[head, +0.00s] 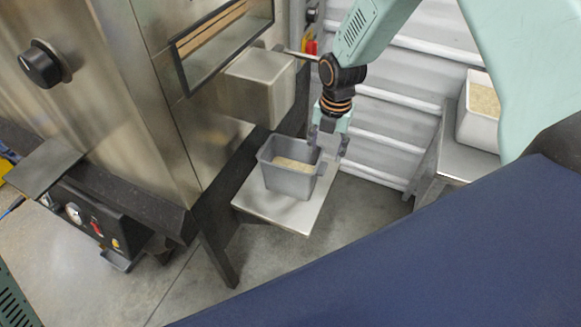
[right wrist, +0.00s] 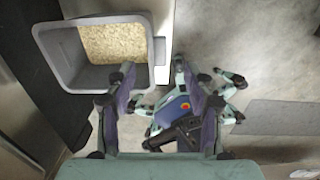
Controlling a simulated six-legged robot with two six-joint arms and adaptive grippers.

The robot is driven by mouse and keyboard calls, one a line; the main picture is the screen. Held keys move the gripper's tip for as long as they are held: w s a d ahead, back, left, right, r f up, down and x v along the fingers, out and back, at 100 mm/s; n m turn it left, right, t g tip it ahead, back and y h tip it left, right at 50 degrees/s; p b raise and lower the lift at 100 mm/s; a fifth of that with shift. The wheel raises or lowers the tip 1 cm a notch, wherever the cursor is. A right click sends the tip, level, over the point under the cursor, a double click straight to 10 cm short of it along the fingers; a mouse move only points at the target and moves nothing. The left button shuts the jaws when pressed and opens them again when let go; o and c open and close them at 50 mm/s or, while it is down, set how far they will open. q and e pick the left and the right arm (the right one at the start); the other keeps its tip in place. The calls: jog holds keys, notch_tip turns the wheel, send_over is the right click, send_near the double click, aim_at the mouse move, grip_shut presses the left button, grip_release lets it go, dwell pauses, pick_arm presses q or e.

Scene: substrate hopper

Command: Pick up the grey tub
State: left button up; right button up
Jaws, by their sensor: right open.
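The grey tub (head: 290,184) stands upright on a small metal shelf (head: 290,215), with pale grain-like material inside. A small tab sticks out from its right side. My right gripper (head: 328,143) is open, pointing down at the tub's right edge, with nothing between its fingers. In the right wrist view the tub (right wrist: 75,78) is at the upper left, and the open right gripper (right wrist: 158,75) has its left finger near the tub's near right corner. The tab lies ahead of the gap between the fingers. I cannot tell whether a finger touches the tub. My left gripper is not in view.
A steel machine (head: 150,110) with a black knob and a window stands at left. Its square metal spout (head: 260,85) is above and behind the tub. A white container (head: 478,125) with similar material sits on a metal stand at right. Ribbed panels (head: 385,120) stand behind.

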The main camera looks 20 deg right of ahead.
aim_at(321, 166)
jog(key=shift+f+n, duration=0.1)
jog(key=shift+n, duration=0.2)
jog(key=shift+s+f, duration=0.1)
jog(key=shift+f, duration=0.05)
jog(key=shift+s+a+f+b, duration=0.1)
jog(key=shift+f+b, duration=0.1)
jog(key=shift+f, duration=0.2)
jog(key=shift+s+a+f+b, duration=0.1)
jog(key=shift+f+b, duration=0.1)
jog(key=shift+f, duration=0.15)
jog(key=f+b, duration=0.1)
jog(key=f, duration=0.2)
jog(key=w+f+b, duration=0.1)
jog(key=f, duration=0.1)
jog(key=shift+f, duration=0.4)
jog(key=shift+w, duration=0.1)
jog(key=shift+c, duration=0.2)
jog(key=shift+r, duration=0.1)
jog(key=c, duration=0.3)
grip_shut()
